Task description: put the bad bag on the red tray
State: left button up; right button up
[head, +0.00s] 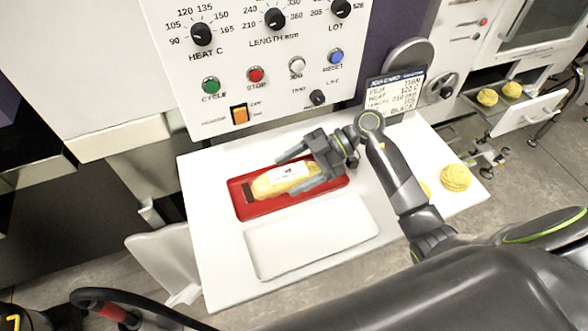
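The red tray (244,205) lies on the white table, and a yellow bag (265,187) with a white label and a dark end lies in it. My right gripper (286,176) is over the tray's right part, with its two fingers spread on either side of the bag. The fingers look open, and the bag appears to rest in the tray. The gripper hides part of the bag's right end. My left gripper is not in view.
An empty white tray (312,238) sits in front of the red one. Yellow balls of stuff (455,178) lie on the table's right side, partly behind my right arm. A control panel (262,60) with knobs and buttons stands behind. A small sign (393,95) stands at the back.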

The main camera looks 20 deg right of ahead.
jog(key=shift+r, duration=0.1)
jog(key=shift+d+r, duration=0.15)
jog(key=shift+d, duration=0.1)
jog(key=p+v, duration=0.3)
jog(key=v, duration=0.8)
jog(key=shift+d+p, duration=0.25)
jog(key=shift+p, duration=0.15)
